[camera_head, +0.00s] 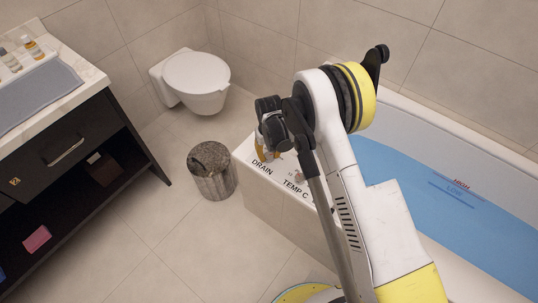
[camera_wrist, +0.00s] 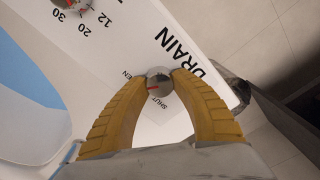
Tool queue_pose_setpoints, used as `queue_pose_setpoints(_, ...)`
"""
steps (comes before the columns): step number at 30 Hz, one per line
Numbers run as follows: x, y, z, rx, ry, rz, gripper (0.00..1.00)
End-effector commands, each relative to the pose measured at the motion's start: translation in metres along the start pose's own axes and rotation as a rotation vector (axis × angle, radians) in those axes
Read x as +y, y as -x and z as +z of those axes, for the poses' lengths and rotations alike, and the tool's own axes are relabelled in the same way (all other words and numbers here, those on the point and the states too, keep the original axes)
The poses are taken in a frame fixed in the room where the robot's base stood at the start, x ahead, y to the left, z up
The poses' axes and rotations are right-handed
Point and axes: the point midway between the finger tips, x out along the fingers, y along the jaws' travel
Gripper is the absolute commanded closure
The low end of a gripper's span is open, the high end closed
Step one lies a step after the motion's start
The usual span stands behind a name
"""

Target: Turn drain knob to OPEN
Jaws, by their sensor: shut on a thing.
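The drain knob (camera_wrist: 161,82) is a small round silver knob with a red mark, on the white ledge beside the word DRAIN. In the wrist view its red mark points left, towards the small, partly legible SHUT and OPEN lettering; which one it points at I cannot tell. My gripper (camera_wrist: 160,80) has two ribbed orange fingers, shut on the knob from both sides. In the head view my gripper (camera_head: 268,153) is low over the ledge by the DRAIN label, and my wrist hides the knob.
The temperature knob (camera_wrist: 72,8) with numbers sits on the same white ledge (camera_head: 275,205). The bathtub (camera_head: 420,170) with blue water is right. A waste bin (camera_head: 212,172) stands just left of the ledge. The toilet (camera_head: 196,82) and vanity (camera_head: 75,140) are farther left, with clear floor between.

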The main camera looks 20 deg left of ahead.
Motion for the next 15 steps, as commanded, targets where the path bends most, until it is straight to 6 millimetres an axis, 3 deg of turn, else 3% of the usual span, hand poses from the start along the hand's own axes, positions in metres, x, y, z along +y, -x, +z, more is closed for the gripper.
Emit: queue_pose_setpoints(15, 0.0, -0.0003, 0.0004, -0.001, -0.207, 0.0, 1.0)
